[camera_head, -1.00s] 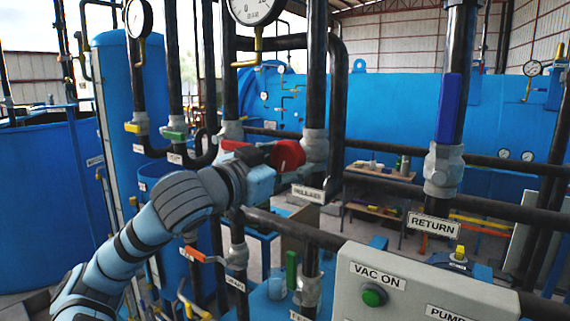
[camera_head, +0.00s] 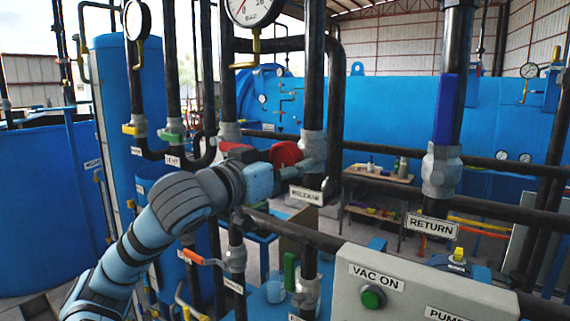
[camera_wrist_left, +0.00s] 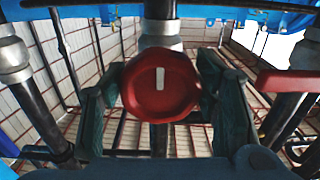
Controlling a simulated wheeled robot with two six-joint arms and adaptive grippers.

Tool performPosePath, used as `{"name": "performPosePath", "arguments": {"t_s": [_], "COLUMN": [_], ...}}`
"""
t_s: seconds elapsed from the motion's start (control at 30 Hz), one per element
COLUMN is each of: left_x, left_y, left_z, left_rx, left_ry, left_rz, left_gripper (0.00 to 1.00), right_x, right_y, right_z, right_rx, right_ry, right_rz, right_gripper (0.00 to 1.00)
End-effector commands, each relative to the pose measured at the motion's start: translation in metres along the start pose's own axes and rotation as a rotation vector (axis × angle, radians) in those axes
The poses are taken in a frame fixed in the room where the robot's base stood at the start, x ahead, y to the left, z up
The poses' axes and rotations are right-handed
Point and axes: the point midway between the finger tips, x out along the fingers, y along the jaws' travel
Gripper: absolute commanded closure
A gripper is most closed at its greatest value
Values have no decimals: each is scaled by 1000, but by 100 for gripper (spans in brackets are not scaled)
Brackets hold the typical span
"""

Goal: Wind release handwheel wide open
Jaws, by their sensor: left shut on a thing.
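The release handwheel is a round red knob (camera_head: 286,154) on a grey valve body, on a dark vertical pipe above the RELEASE label (camera_head: 305,195). In the left wrist view the red handwheel (camera_wrist_left: 160,86) fills the middle, with a white mark on its face pointing straight up and down. My left gripper (camera_head: 280,162) is at the handwheel, its dark fingers (camera_wrist_left: 162,90) on either side of the rim, shut on it. The arm partly hides the wheel's lower left in the head view. My right gripper is not in view.
A red lever (camera_head: 234,149) lies close behind my left wrist and also shows in the left wrist view (camera_wrist_left: 290,82). Dark pipes stand around the arm. A control box (camera_head: 420,285) is at the lower right. A blue-handled RETURN valve (camera_head: 446,108) stands to the right.

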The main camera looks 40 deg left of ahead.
Motion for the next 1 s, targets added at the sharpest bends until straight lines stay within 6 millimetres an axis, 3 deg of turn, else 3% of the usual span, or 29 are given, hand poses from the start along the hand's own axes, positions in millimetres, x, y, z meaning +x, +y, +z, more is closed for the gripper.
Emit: {"name": "performPosePath", "arguments": {"t_s": [0.03, 0.17, 0.57, 1.0], "left_x": [0, 0, 0, 1], "left_y": [0, 0, -1, 2], "left_z": [-2, -1, -9, -94], "left_rx": [0, 1, -5, -2], "left_ry": [6, 4, 7, 4], "left_rz": [-1, -1, -3, 2], "left_gripper": [41, 23, 23, 23], "right_x": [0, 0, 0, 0], "right_y": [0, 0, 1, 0], "right_z": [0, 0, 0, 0], "right_rx": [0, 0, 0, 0], "right_ry": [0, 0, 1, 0], "right_rz": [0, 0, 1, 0], "right_gripper": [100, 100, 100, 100]}}
